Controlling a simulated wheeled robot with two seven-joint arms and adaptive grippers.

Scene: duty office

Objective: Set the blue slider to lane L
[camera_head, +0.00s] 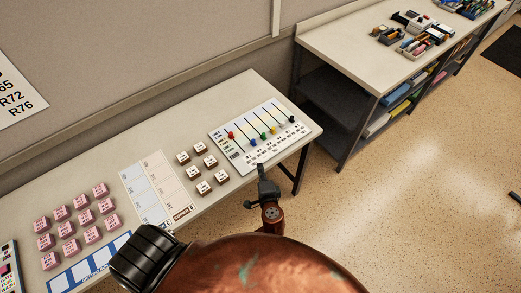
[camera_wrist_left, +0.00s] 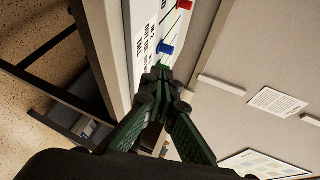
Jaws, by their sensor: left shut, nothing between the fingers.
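The slider board (camera_head: 215,139) is a white panel on the desk with several coloured knobs on dark slots. The blue slider (camera_head: 252,142) sits near the lower end of its slot, the end toward my left gripper. The lane labels are too small to read. My left gripper (camera_head: 262,168) is just off the board's near edge, shut and empty. In the left wrist view the fingertips (camera_wrist_left: 160,73) are together close to the blue knob (camera_wrist_left: 166,48); I cannot tell whether they touch it. My right gripper is not in view.
The red slider (camera_head: 231,135) is left of blue; green (camera_head: 263,136) is close on its right. Brown-and-white blocks (camera_head: 204,187) stand left of the board, pink blocks (camera_head: 69,229) farther left. A side table (camera_head: 330,37) with boxes stands at the back right.

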